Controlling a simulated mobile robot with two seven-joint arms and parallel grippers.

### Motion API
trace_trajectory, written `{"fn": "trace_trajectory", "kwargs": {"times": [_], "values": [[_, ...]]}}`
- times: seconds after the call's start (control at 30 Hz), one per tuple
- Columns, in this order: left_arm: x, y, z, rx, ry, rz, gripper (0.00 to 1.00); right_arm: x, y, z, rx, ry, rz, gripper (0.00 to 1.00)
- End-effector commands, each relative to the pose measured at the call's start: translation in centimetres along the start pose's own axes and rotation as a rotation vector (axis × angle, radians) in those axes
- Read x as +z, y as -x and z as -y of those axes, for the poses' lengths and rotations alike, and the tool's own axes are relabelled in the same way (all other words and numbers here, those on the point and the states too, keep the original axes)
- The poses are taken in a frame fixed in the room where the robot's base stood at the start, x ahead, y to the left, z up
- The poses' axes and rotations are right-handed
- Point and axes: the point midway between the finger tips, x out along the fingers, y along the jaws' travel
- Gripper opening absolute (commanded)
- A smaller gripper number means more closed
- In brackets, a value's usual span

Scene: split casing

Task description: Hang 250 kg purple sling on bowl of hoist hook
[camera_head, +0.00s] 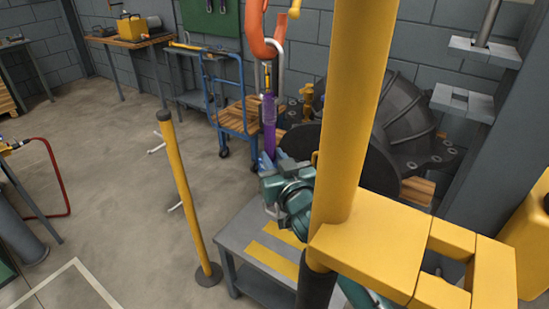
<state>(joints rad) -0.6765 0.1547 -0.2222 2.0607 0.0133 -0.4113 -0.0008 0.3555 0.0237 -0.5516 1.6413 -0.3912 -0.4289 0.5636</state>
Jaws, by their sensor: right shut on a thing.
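The orange hoist hook (262,38) hangs at the top centre, its bowl low and a grey metal loop beside it. The purple sling (268,115) hangs upright as a narrow band just below the hook, with a small yellow tag-like patch near its top. I cannot tell whether its top is in the bowl or only close under it. My right gripper (267,162) is shut on the lower part of the purple sling, below the hook. Its teal wrist is partly hidden by a thick yellow post. My left gripper is not in view.
The yellow post (345,120) and its fork-like bracket (400,255) block the right foreground. A thin yellow bollard (185,195) stands left of a grey table (235,240). A blue trolley (228,105) and dark casing (410,125) stand behind. Floor at left is mostly clear.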

Motion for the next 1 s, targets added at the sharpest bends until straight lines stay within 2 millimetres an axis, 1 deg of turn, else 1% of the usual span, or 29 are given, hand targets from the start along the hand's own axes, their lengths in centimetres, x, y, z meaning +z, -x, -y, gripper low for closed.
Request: {"fn": "trace_trajectory", "kwargs": {"times": [0.33, 0.37, 0.6, 0.67, 1.0], "values": [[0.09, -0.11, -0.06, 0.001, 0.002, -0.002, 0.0, -0.21, -0.01, 0.03, -0.001, 0.0, -0.005, 0.0], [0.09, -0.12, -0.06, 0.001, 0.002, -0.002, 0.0, -0.21, -0.01, 0.03, -0.001, 0.0, -0.005, 0.24], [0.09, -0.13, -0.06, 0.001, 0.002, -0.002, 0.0, -0.09, 0.0, 0.01, 0.0, 0.0, -0.002, 0.43], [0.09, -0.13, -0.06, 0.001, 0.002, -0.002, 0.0, -0.06, 0.0, 0.01, 0.0, 0.0, -0.002, 0.48], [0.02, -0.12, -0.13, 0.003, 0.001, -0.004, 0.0, 0.16, 0.01, -0.01, 0.001, 0.0, 0.003, 0.48]]}}
